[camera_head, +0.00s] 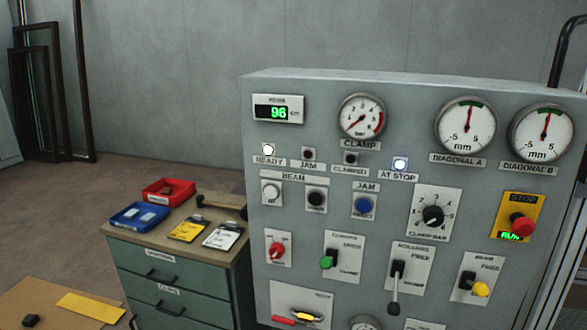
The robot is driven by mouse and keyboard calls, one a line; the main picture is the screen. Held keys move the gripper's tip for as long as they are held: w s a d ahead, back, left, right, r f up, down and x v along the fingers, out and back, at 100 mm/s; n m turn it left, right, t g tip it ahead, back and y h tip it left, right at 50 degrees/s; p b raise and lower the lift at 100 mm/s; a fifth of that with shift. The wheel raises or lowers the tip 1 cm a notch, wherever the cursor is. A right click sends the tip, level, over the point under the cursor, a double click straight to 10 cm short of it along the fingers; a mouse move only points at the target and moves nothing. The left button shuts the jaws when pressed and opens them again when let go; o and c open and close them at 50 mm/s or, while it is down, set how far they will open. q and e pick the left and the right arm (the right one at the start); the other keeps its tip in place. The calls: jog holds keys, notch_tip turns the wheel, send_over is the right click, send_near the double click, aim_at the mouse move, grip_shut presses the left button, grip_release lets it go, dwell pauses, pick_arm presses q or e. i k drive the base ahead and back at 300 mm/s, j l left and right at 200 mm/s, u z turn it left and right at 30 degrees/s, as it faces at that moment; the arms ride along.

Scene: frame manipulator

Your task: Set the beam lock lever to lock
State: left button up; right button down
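The beam lever is on the right of the grey control panel in the head view. Its yellow knob (481,289) sits just right of and below its black hub (466,278). Its white plate (487,264) carries the words BEAM and FREE near the top; any lower wording is too small or hidden to read. The knob stands low on the plate, but I cannot tell which marked position the lever is in. Neither of my grippers is in view.
The panel (310,130) fills the right side. A rollers lever (397,270) hangs left of the beam lever, and a red stop button (523,225) sits above it. Left, a drawer cabinet (180,285) carries red and blue trays. The space before the beam lever looks clear.

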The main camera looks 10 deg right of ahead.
aim_at(479, 289)
jog(key=z, duration=1.55)
